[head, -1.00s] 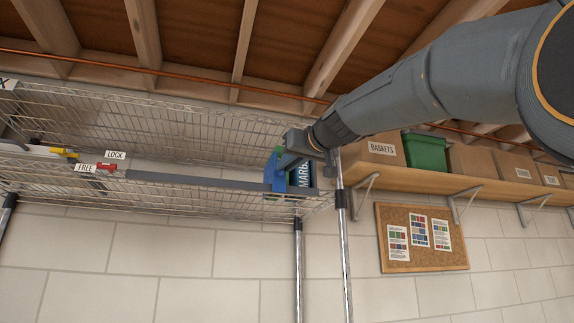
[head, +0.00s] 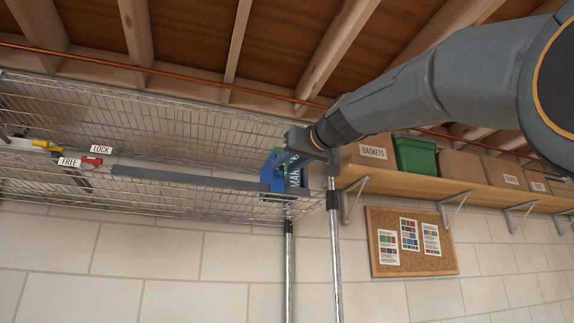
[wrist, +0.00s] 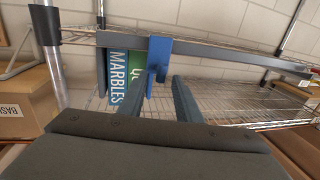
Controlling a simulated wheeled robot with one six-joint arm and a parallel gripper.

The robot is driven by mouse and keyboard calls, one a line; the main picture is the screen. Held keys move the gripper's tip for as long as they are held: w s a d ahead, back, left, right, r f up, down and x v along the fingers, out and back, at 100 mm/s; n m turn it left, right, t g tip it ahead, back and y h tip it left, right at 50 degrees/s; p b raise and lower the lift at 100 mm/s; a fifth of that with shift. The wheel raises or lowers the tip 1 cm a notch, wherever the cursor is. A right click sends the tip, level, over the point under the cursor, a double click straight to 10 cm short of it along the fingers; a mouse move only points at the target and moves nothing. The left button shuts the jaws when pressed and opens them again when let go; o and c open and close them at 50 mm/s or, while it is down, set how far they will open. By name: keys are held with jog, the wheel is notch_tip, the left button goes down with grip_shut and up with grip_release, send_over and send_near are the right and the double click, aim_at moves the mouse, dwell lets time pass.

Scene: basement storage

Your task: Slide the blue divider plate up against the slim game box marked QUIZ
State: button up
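The blue divider plate (head: 267,173) stands upright at the right end of the wire shelf, on the grey rail. In the wrist view the plate (wrist: 158,52) hooks over the rail. The slim green game box (wrist: 138,80), showing the letters "QU", stands just left of the plate there; I cannot tell whether they touch. A dark blue box marked MARBLES (wrist: 118,70) is on its other side. My gripper (wrist: 158,80) is open, its two fingers apart with the plate's lower part seen between them. In the head view my gripper (head: 296,152) partly covers the boxes.
The grey rail (head: 190,178) runs along the shelf front. At left are a red handle (head: 92,161) near the LOCK and FREE labels and a yellow part (head: 46,146). Shelf posts (head: 334,230) stand at right, near a wooden shelf with a BASKETS box (head: 372,151). The rail's middle stretch is clear.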

jog(key=shift+s, duration=0.1)
jog(key=b+v, duration=0.3)
jog(key=v, duration=0.4)
jog(key=shift+s+d, duration=0.2)
jog(key=shift+s, duration=0.1)
dwell(0.3)
